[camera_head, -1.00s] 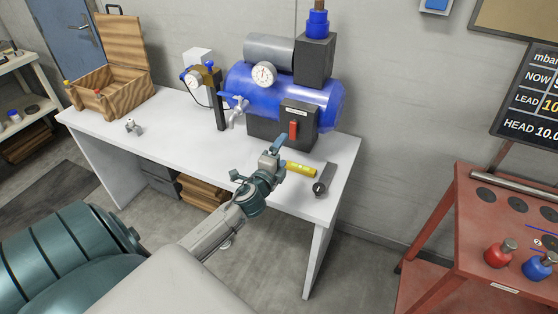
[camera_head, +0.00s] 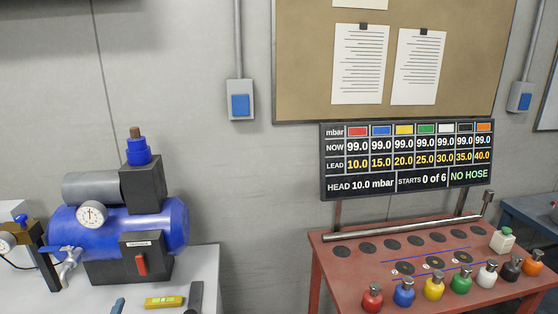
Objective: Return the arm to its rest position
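Only a small blue tip, apparently of my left gripper (camera_head: 118,305), shows at the bottom edge on the left. It is over the white bench, left of the yellow level. The rest of that gripper and its arm are below the picture, so its opening and anything in it are hidden. My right gripper and arm are out of view.
The white bench (camera_head: 207,270) carries a blue compressor (camera_head: 175,228), a yellow level (camera_head: 163,302) and a dark strip-like tool (camera_head: 196,297). A red table (camera_head: 345,270) at right holds several coloured bottles. A display board (camera_head: 405,160) stands behind it.

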